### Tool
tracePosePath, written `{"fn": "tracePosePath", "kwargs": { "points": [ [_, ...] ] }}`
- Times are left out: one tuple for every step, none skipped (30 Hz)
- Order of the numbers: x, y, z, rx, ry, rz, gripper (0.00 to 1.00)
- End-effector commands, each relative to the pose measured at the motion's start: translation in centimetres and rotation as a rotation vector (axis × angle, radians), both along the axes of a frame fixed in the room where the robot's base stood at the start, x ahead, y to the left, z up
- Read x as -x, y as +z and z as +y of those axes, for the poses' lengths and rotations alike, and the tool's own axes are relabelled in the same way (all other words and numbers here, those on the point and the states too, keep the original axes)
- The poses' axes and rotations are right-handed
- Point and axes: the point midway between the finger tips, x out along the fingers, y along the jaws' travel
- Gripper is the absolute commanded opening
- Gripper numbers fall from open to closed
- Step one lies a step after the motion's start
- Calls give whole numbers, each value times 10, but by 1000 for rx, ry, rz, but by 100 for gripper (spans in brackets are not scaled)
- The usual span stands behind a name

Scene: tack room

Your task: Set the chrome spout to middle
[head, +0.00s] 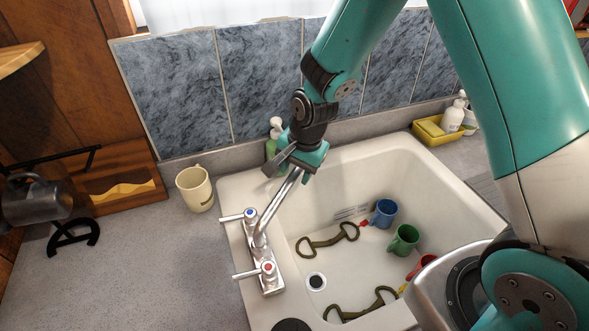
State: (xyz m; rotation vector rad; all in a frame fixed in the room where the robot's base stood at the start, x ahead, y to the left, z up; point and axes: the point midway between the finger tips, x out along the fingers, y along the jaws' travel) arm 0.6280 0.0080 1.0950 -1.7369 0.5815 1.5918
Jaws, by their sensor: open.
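The chrome spout (275,212) rises from the chrome faucet base (268,273) on the sink's left rim. It slants up and to the right in the picture, toward the back of the sink, near the sink's left back corner. The faucet has a blue-marked handle (241,215) and a red-marked handle (256,270). My gripper (288,169) is open at the spout's far end, with its fingers close around or beside it. I cannot tell whether they touch the spout, and its tip is partly hidden by the gripper.
The white sink (335,260) holds blue (383,213), green (403,239) and red mugs (422,265) and olive bits (327,241). A cream mug (195,189) stands left on the counter. A green soap bottle (271,148) is behind my gripper. A yellow caddy (435,134) is back right.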

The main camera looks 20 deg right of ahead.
Motion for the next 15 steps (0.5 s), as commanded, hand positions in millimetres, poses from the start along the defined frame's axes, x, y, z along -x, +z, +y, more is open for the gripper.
{"fn": "tracePosePath", "kwargs": {
  "points": [
    [0,-5,1,1,0,4,48],
    [-1,-7,1,1,1,2,48],
    [-1,-10,2,1,1,2,48],
    [-1,-12,2,1,1,2,48],
    [-2,-14,2,0,1,1,48],
    [-2,-15,2,1,1,1,48],
    [-2,-16,3,1,1,1,48],
    [-2,-16,3,0,1,0,48],
    [-2,-17,3,0,1,0,48],
    [-2,-17,3,0,1,0,48],
    [-2,-17,3,0,1,0,48],
    [-2,-17,3,0,2,0,48],
    [-2,-17,3,0,2,0,48],
    [-2,-17,3,0,2,0,48],
    [-2,-17,3,0,2,0,43]
  ]
}}
